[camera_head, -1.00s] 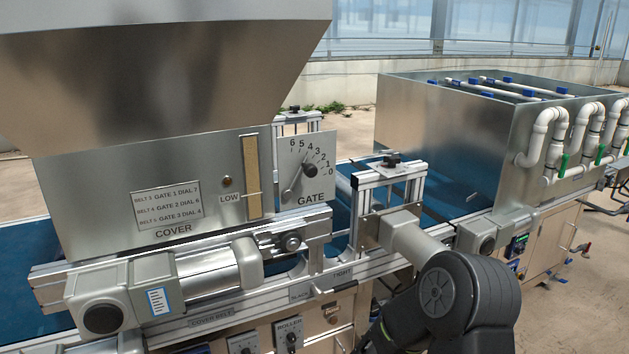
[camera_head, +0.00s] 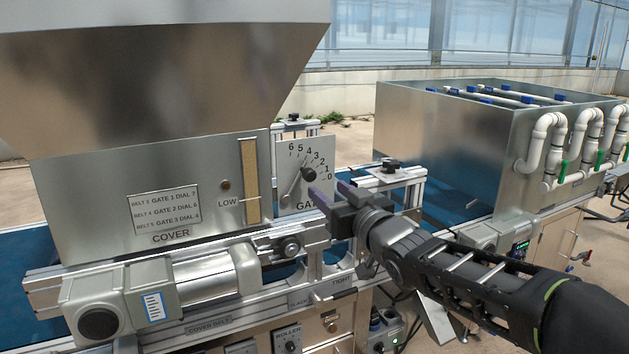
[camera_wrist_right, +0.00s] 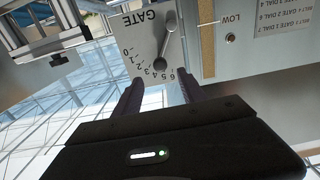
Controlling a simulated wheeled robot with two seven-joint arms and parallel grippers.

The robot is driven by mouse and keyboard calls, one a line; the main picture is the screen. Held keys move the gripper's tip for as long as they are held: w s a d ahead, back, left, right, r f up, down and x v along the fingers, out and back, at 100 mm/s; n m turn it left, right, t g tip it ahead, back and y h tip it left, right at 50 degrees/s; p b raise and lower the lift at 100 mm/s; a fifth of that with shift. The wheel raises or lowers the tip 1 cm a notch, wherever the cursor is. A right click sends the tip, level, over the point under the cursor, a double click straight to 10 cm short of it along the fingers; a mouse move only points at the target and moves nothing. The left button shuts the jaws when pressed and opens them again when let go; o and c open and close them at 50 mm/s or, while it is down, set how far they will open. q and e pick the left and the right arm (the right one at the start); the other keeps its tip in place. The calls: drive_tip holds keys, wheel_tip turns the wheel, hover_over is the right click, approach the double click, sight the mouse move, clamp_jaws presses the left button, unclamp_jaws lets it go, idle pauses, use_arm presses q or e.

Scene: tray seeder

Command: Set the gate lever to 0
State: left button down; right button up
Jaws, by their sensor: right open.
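The grey gate panel (camera_head: 287,177) carries an arc of numbers from 6 down to 0. Its lever has a dark round knob (camera_head: 308,174) and slants up and right from its lower-left pivot. In the right wrist view the lever (camera_wrist_right: 166,45) appears upside down, its knob towards the middle numbers; the exact setting is unclear. My right gripper (camera_head: 328,194) is open, with purple fingers just right of the panel, covering part of the GATE label. In the wrist view its fingers (camera_wrist_right: 161,82) stand on either side of the knob's line, with no visible contact. My left gripper is out of view.
The cover hopper (camera_head: 110,200) stands left of the panel. An aluminium frame with a black knob (camera_head: 391,165) is behind my right gripper. The cover belt motor (camera_head: 105,300) and rail lie below. A metal tank with white pipes (camera_head: 545,150) stands at right.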

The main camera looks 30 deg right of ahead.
sight(311, 177)
drive_tip(key=w+p, duration=0.1)
drive_tip(key=w, duration=0.7)
drive_tip(key=shift+s, duration=0.1)
drive_tip(key=shift+c, duration=0.6)
clamp_jaws()
idle(0.7)
